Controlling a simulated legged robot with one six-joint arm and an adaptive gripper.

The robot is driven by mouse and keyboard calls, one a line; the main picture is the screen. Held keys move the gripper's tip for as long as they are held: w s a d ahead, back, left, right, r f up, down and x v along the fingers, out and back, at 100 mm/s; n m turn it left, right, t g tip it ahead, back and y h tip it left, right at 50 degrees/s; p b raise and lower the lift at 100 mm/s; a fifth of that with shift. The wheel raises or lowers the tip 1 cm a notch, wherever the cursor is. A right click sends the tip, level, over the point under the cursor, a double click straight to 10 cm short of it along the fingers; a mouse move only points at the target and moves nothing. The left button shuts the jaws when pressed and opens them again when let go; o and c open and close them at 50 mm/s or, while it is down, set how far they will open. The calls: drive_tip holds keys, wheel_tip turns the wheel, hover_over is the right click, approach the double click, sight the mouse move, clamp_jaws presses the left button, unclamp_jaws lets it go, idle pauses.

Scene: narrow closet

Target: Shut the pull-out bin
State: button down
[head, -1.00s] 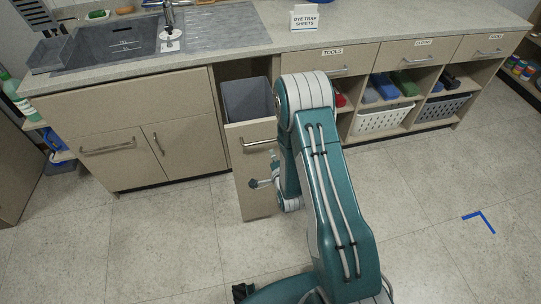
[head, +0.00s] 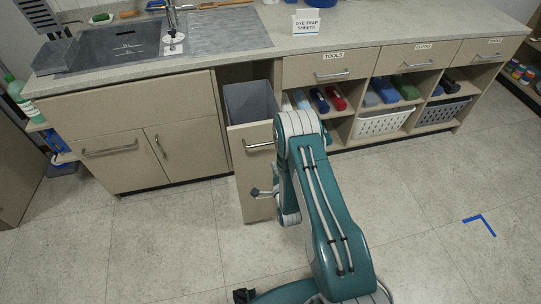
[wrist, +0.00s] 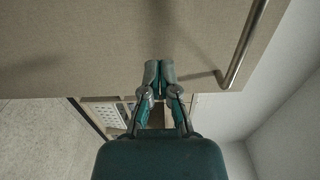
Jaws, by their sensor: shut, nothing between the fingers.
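The pull-out bin stands open, its beige front panel (head: 254,172) forward of the cabinet row in the head view. A grey liner (head: 250,101) shows behind the panel. The panel has a metal bar handle (head: 259,145). My gripper (head: 256,192) is low in front of the panel, below the handle, partly hidden by my arm. In the wrist view my gripper (wrist: 158,68) is shut and empty, its fingertips overlapping the panel (wrist: 90,40). The handle (wrist: 243,45) is at upper right there. I cannot tell whether the fingertips touch the panel.
A sink cabinet (head: 130,135) is left of the bin. A TOOLS drawer (head: 330,70) and open shelves with a white basket (head: 383,123) are to the right. The floor (head: 420,200) is clear apart from a blue corner mark (head: 481,222).

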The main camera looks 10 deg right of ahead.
sight(269, 151)
drive_tip(key=w, duration=0.5)
drive_tip(key=shift+w, duration=0.35)
